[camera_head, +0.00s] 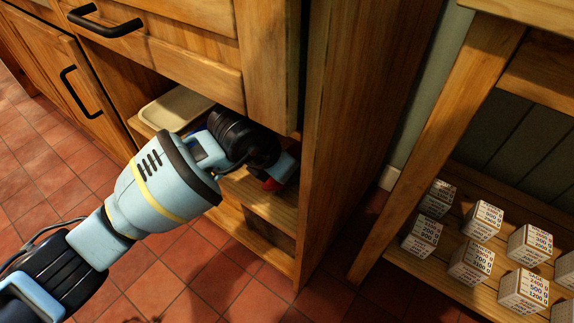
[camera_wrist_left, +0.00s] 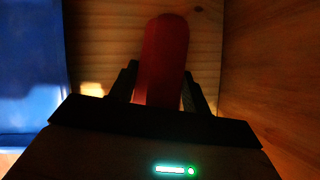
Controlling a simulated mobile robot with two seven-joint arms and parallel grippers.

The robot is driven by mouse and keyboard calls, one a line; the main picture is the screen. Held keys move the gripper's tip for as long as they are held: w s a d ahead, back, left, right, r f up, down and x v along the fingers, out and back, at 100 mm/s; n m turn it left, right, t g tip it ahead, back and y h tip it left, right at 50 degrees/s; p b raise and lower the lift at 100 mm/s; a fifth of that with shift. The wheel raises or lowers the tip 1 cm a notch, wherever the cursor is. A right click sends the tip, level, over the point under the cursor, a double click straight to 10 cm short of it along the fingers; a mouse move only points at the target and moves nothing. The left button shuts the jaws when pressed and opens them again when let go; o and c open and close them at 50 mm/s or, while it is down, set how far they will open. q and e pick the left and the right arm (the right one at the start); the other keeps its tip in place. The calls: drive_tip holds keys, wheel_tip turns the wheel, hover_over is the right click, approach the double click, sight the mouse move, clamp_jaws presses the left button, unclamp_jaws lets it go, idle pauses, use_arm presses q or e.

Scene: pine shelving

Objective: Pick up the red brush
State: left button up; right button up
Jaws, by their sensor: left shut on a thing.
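The red brush (camera_wrist_left: 163,55) stands out in the left wrist view as a long red shape with a rounded end, between the two dark fingers of my left gripper (camera_wrist_left: 160,90). The gripper is shut on it. In the head view my left gripper (camera_head: 284,170) reaches into the open cubby of the wooden cabinet. Only a small red patch of the brush (camera_head: 271,184) shows there, below the gripper; the rest is hidden by my arm and the cabinet. My right gripper is in neither view.
The cubby's wooden side wall (camera_wrist_left: 275,60) is close on the right in the wrist view, and a blue object (camera_wrist_left: 35,65) is on the left. A cream tray (camera_head: 172,108) sits at the cubby's left. Several white boxes (camera_head: 482,221) stand on a separate shelf at right.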

drive_tip(key=shift+w, duration=0.15)
